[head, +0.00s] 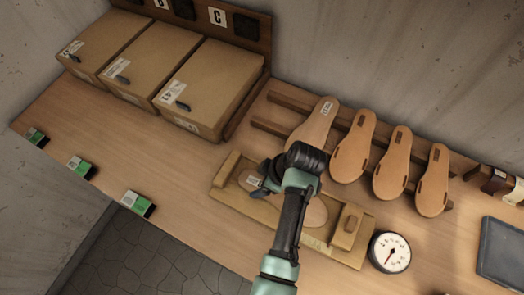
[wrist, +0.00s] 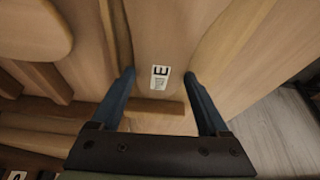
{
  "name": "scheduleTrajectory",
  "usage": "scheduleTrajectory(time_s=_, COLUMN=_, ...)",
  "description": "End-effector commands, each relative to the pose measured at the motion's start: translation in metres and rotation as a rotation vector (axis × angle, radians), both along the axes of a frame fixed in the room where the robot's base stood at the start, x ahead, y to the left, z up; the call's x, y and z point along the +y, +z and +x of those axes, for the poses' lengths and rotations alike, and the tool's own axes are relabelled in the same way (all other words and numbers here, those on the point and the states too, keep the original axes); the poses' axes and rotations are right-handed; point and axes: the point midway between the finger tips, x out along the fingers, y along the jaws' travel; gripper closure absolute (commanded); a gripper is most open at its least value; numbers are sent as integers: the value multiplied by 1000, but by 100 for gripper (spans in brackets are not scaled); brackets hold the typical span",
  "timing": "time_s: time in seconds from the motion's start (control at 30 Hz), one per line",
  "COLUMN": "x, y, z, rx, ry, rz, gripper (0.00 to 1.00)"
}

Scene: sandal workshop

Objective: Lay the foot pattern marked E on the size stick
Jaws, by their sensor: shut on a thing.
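The foot pattern marked E (wrist: 160,50) is a flat tan sole shape with a white E label, seen between my blue fingers in the wrist view. My gripper (wrist: 160,76) is shut on it across its narrow part. In the head view the pattern (head: 316,212) is over the size stick (head: 345,252), a wooden base with an upright block at its left end and a sliding block at its right. The pattern runs lengthwise between these blocks. My arm hides its middle. I cannot tell whether it touches the base.
Several other foot patterns (head: 353,147) lean on a wooden rack behind the stick. A round dial (head: 390,252) stands right of the stick, with a dark tray (head: 501,250) beyond. Cardboard boxes (head: 208,85) stand at the back left.

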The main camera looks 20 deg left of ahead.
Motion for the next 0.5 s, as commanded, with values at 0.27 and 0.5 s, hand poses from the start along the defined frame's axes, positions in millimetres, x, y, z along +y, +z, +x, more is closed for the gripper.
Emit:
scheduleTrajectory(time_s=0.27, x=0, y=-1, z=0, rx=0, ry=0, rz=0, gripper=9)
scheduleTrajectory(time_s=0.5, x=-1, y=4, z=1, rx=-1, ry=0, rz=0, gripper=9)
